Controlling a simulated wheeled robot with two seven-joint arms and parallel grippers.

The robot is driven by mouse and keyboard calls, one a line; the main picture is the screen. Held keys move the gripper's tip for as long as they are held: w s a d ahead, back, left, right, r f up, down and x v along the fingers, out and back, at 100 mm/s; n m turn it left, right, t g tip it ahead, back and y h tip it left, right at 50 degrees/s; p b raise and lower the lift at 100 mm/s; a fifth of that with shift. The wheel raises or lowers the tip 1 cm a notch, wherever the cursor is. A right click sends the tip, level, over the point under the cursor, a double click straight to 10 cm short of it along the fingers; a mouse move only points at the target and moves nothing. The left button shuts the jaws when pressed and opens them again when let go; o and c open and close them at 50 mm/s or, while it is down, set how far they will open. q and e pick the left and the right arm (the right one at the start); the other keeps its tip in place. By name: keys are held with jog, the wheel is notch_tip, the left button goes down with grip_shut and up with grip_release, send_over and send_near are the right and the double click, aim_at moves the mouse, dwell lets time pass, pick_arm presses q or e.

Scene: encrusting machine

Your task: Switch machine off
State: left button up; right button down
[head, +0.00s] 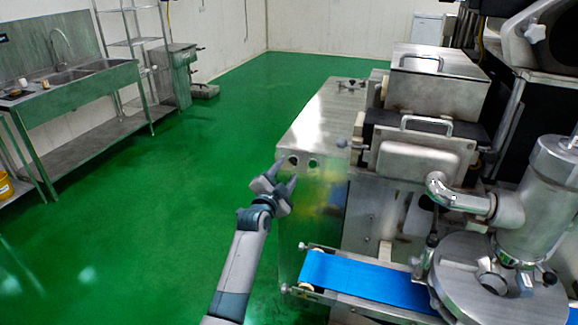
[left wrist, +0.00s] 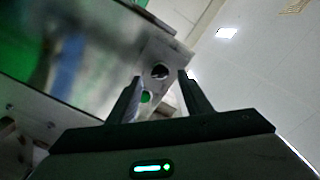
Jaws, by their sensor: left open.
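The steel encrusting machine (head: 430,165) stands at the right in the head view. The front face of its low cabinet (head: 325,115) carries two small round buttons; the right one (head: 313,163) looks dark. In the left wrist view a dark round button (left wrist: 160,72) and a green button (left wrist: 145,97) show on the steel panel, between the fingers in the picture. My left gripper (head: 283,174) is open and empty, close to the panel at its left. Its two fingers also show in the left wrist view (left wrist: 160,88). I cannot tell whether it touches the panel. My right gripper is out of view.
A blue conveyor belt (head: 370,280) sticks out from the machine below and right of my left gripper. A steel sink table (head: 90,85) stands far left. The green floor (head: 150,200) between is clear.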

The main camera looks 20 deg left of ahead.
aim_at(293, 162)
pick_arm(q)
jog(key=shift+w, duration=1.4)
jog(key=c, duration=1.1)
